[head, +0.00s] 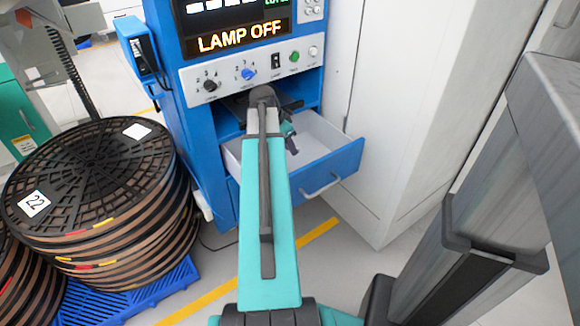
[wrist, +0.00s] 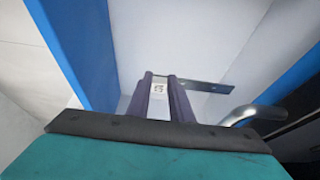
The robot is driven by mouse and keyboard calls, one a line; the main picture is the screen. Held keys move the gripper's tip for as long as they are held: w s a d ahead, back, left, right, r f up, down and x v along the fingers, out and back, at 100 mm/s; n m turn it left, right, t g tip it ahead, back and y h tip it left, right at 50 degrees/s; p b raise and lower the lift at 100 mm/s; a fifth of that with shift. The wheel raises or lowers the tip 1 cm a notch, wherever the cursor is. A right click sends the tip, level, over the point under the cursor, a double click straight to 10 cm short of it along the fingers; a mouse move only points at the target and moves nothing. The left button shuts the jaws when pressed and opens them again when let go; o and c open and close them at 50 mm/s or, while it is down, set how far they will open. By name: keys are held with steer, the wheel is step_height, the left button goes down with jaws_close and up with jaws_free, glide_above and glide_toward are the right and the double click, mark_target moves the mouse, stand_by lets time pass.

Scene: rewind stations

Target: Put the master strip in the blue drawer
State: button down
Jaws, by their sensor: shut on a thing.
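The blue drawer (head: 345,163) is pulled open below the control panel. Its inside is pale and its front is blue with a metal handle. My gripper (head: 289,143) reaches down over the open drawer. In the wrist view my gripper (wrist: 163,85) is shut on the master strip (wrist: 205,86), a thin grey metal strip with holes and a small white printed label between the fingers. The strip sticks out to the right of the fingers, with the drawer's pale inside behind it. I cannot tell how far it is above the drawer floor. My arm hides part of the drawer in the head view.
The blue cabinet's panel (head: 255,68) has knobs and a display reading LAMP OFF. A white cabinet (head: 400,110) stands close on the right. Stacked reels (head: 90,180) sit on a blue pallet (head: 150,292) at left. The drawer handle (head: 322,187) sticks out in front.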

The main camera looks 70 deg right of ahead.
step_height(320, 180, down, 6)
steer(key=shift+w+a+r+b, duration=0.1)
steer(key=shift+r+b, duration=0.05)
steer(key=shift+b, duration=0.7)
steer(key=shift+f, duration=0.3)
steer(key=shift+f+b, duration=0.55)
steer(key=shift+f, duration=1.35)
steer(key=shift+f, duration=0.15)
steer(key=c, duration=1.6)
jaws_free()
steer(key=p+v, duration=0.3)
steer(key=v, duration=0.9)
